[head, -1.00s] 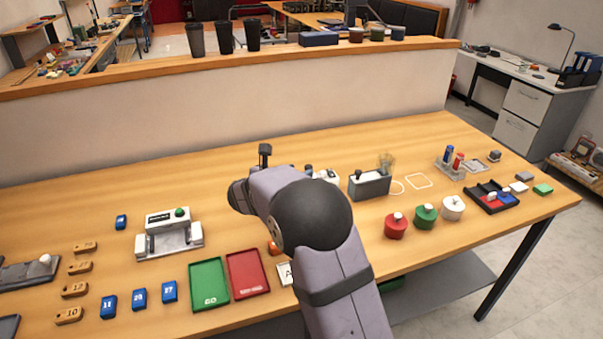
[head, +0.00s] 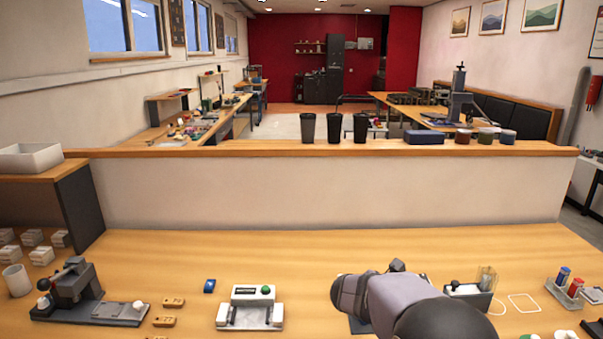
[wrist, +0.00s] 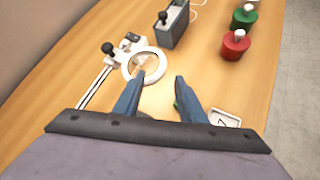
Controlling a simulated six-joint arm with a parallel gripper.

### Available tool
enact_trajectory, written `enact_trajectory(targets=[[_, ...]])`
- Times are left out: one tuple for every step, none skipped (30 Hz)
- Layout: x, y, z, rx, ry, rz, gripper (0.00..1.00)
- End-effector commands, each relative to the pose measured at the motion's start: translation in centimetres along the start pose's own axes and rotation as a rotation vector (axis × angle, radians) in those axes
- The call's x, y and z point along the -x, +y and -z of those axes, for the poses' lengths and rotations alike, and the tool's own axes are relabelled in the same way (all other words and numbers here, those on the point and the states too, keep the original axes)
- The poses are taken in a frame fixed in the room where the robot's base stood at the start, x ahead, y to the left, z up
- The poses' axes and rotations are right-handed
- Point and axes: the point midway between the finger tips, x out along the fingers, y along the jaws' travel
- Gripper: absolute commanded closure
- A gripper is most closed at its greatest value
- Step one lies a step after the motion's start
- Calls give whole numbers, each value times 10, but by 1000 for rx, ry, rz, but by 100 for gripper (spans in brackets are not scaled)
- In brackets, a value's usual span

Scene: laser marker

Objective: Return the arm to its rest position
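My arm (head: 400,300) reaches over the front middle of the workbench in the head view; its fingers are hidden there. In the wrist view my gripper (wrist: 160,88) shows two blue fingers spread apart with nothing between them. They hang above the wooden bench top. Beyond the left fingertip is a white device with a round ring (wrist: 146,64) and a black knob.
The laser marker-like white device with a green button (head: 250,306) stands left of my arm. A grey block with a black knob (wrist: 172,24), a red pot (wrist: 235,45) and a green pot (wrist: 243,17) stand nearby. A low wall (head: 330,190) bounds the bench's back.

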Motion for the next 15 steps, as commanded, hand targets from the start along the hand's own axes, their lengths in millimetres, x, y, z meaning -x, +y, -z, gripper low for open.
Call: enact_trajectory(targets=[[8, -20, 0, -99, 42, 47, 63], [13, -33, 3, -166, 69, 79, 63], [20, -51, 9, -258, 106, 125, 63], [25, -65, 14, -331, 132, 163, 63], [32, -79, 19, -406, 157, 203, 63], [41, -97, 26, -509, 188, 259, 63], [48, -110, 31, -588, 210, 303, 63], [57, -123, 37, -668, 231, 347, 63], [68, -139, 46, -776, 255, 408, 63], [77, -150, 52, -855, 270, 454, 63], [86, -161, 58, -933, 282, 501, 63], [98, -174, 66, -1034, 296, 564, 63], [107, -183, 73, -1105, 305, 609, 63], [115, -190, 78, -1174, 311, 652, 63], [126, -200, 86, -1260, 317, 708, 63]])
